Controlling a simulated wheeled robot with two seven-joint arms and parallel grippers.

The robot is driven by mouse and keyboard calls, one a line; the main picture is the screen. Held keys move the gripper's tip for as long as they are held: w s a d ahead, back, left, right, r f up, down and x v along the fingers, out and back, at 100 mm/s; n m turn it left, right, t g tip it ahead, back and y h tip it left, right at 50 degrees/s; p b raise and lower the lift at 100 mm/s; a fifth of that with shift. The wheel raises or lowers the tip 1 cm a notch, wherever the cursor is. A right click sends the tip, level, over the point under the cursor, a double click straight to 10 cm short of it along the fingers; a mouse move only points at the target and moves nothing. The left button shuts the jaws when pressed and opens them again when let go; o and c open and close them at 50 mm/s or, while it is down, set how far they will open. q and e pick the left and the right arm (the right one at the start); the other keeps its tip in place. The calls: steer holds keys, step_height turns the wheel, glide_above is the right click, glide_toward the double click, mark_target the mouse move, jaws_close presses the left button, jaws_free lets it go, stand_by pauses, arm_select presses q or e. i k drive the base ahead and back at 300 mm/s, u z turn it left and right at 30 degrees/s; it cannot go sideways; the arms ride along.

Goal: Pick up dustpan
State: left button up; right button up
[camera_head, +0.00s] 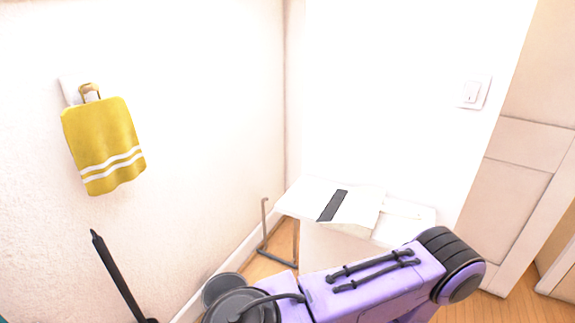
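I cannot make out a dustpan for certain. A thin grey upright rod with a bent top (264,222) stands near the wall corner, with a flat grey foot on the floor; I cannot tell what it belongs to. A black tapered stick (117,276) slants up from the bottom edge at the lower left; its lower end is cut off, so I cannot tell what it is. A purple arm link of mine with black and grey joints crosses the lower middle and right. Neither gripper's fingertips show.
A low white surface (300,199) by the corner has a white item with a dark strip (333,205) on it. A yellow towel (103,145) hangs from a wall hook. A light switch (473,93) and a beige door (520,165) are at right. Bare wood floor (520,304) shows at lower right.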

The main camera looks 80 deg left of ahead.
mark_target(355, 212)
steer(key=u, duration=1.4)
steer(key=k, duration=0.25)
steer(key=u, duration=0.85)
steer(key=i, duration=0.8)
steer(key=z, duration=0.4)
